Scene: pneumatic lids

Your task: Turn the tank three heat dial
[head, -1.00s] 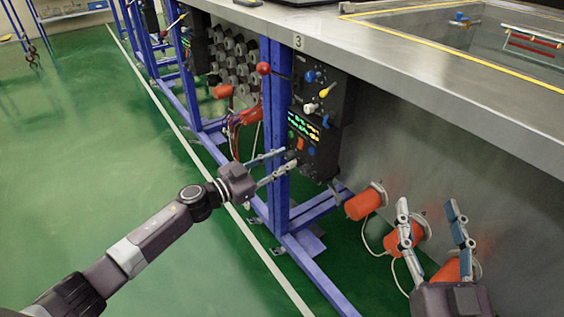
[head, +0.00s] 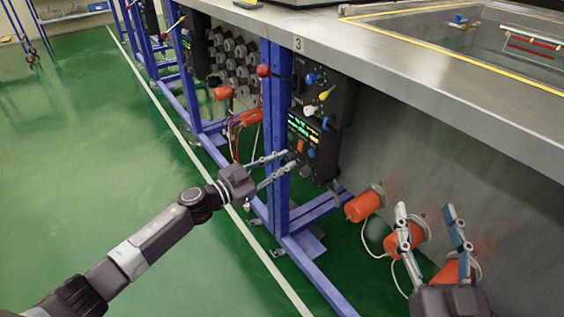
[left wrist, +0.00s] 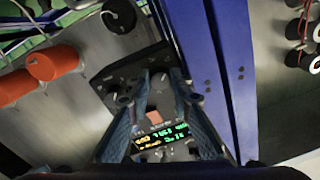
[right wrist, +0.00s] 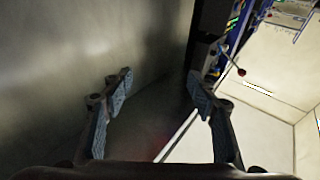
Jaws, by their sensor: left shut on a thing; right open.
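The black tank three control panel (head: 318,125) hangs under the counter edge marked 3 (head: 298,43). It has a lit display, an orange switch and several knobs. My left gripper (head: 292,158) reaches the lower part of the panel from the left. In the left wrist view its fingers (left wrist: 160,82) are shut around a small dark dial (left wrist: 157,77) above the orange switch (left wrist: 155,117) and the display (left wrist: 160,138). The fingers partly hide the dial, and its marking is unreadable. My right gripper (head: 428,215) is open and empty; its spread fingers show in the right wrist view (right wrist: 160,85).
A blue frame post (head: 274,130) stands close beside my left gripper. Orange cylinders (head: 362,206) stick out from the tank wall near my right gripper. Green floor is free at the left.

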